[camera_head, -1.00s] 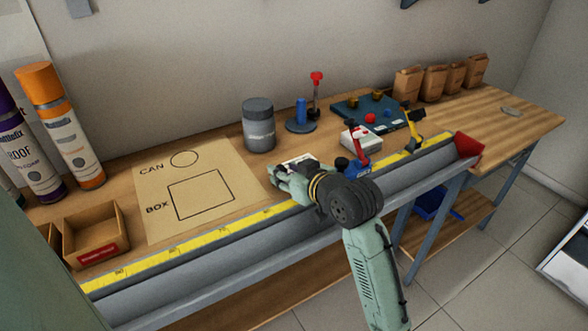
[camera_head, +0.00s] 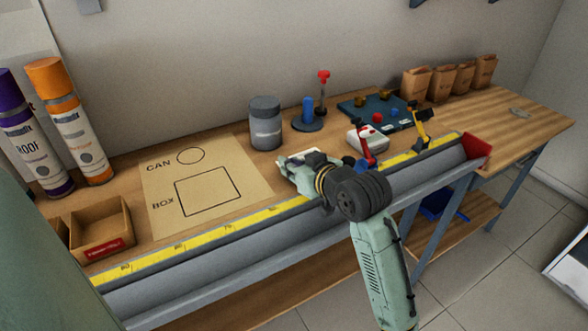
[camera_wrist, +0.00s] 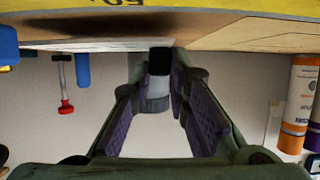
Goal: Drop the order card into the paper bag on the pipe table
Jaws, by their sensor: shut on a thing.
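My gripper (camera_head: 290,166) is over the front part of the pipe table (camera_head: 225,140), just right of the printed mat. It is shut on a small white and dark piece, which I take to be the order card (camera_head: 305,156); the fingers hide much of it. In the wrist view, a dark block shows between the fingertips (camera_wrist: 162,62), with the grey can behind it. Several brown paper bags (camera_head: 416,84) stand in a row at the table's back right, well apart from my gripper. Their tops look open; their insides are hidden.
A grey gutter (camera_head: 230,235) runs along the front edge.

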